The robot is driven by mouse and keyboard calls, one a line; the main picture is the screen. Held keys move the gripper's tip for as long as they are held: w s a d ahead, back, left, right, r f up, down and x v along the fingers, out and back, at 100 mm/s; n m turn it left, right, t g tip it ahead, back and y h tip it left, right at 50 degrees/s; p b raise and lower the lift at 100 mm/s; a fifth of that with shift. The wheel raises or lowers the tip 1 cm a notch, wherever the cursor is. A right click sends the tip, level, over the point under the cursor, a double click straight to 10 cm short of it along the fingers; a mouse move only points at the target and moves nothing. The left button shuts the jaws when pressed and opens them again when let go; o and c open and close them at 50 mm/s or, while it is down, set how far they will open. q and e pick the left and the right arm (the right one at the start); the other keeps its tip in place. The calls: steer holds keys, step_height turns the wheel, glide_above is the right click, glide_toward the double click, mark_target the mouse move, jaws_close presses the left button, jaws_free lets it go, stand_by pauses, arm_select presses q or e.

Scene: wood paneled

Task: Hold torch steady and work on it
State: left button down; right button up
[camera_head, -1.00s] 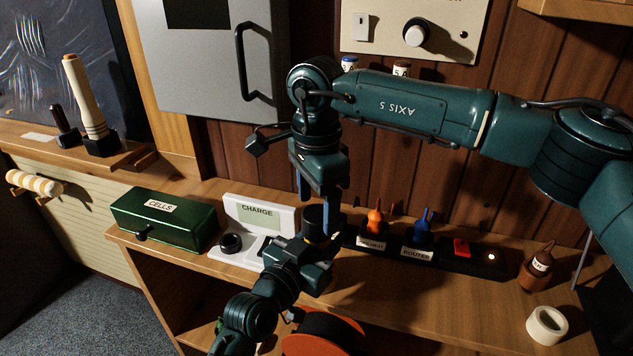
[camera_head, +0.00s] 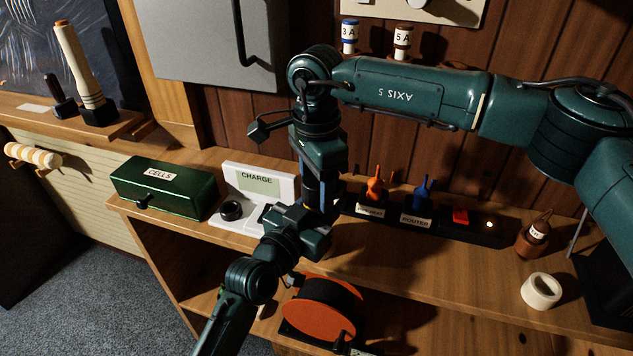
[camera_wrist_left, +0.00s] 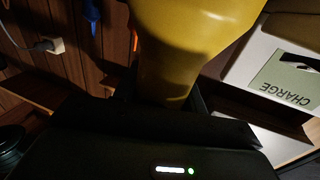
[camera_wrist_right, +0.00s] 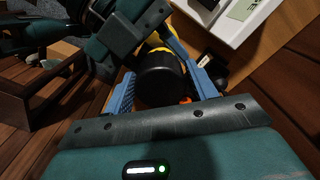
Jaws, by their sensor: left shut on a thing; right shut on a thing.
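The torch is upright between my two grippers. Its yellow body (camera_wrist_left: 190,40) fills the upper middle of the left wrist view. Its black end cap (camera_wrist_right: 160,80) sits between the blue fingers in the right wrist view, with a little yellow beyond it. My left gripper (camera_head: 308,226) is shut on the torch body from below. My right gripper (camera_head: 322,190) is above it, pointing down, and is shut on the black cap. In the head view the grippers hide most of the torch.
On the bench are a green CELLS box (camera_head: 168,190), a white CHARGE dock (camera_head: 262,183), tools in labelled holders (camera_head: 375,190), a red switch (camera_head: 460,215), a brown bottle (camera_head: 537,233) and a white ring (camera_head: 541,291). An orange reel (camera_head: 318,318) is on the lower shelf.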

steer(key=shift+w, duration=0.1)
steer(key=shift+c, duration=1.4)
steer(key=m, duration=0.6)
steer(key=shift+w, duration=0.1)
steer(key=o, duration=1.1)
steer(key=shift+s+a, duration=0.1)
steer(key=shift+s, duration=0.2)
steer(key=shift+w+r, duration=0.1)
steer(key=shift+r, duration=2.2)
steer(key=shift+w, duration=0.1)
steer(key=shift+c, duration=0.6)
